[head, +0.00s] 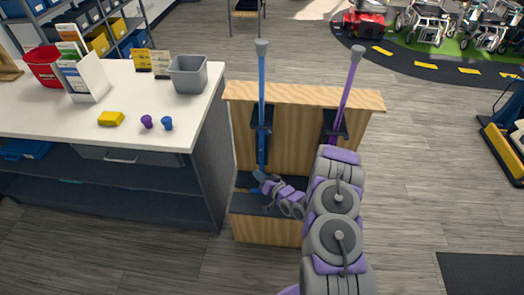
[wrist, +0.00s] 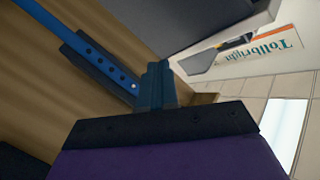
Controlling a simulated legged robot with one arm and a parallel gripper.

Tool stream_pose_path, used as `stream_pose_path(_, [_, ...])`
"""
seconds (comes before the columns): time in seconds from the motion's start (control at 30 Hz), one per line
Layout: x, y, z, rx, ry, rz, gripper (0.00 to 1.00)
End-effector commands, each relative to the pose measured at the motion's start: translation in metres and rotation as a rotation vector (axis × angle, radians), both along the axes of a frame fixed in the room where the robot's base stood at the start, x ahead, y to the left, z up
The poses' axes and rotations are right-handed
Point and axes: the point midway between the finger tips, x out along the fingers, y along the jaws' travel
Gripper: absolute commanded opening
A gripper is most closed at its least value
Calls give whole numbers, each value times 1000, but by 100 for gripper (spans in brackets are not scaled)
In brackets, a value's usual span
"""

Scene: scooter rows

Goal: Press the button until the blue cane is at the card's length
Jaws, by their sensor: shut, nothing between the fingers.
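The blue cane (head: 262,85) stands upright in a wooden stand (head: 300,95), its grey handle on top. My gripper (head: 261,177) is at the lower part of this cane, in front of the stand. In the wrist view the gripper (wrist: 157,85) is shut and empty. A small light dot, perhaps the button (wrist: 135,86), shows at the strip's end, just left of my fingertips. I cannot tell whether they touch. Cards (head: 151,62) stand on the counter; their print is unreadable.
A purple cane (head: 348,88) stands in the same stand, to the right, close to my arm. The white counter (head: 120,90) on the left holds a grey bin (head: 188,74), a yellow block (head: 111,118) and two knobs.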

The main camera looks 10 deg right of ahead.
Motion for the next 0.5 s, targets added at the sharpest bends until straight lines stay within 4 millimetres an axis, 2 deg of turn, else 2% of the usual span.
stream_pose_path(0.27, [6, -9, -2, 4, 0, -1, 0])
stream_pose_path(0.5, [34, -15, -3, 1, -4, -1, 0])
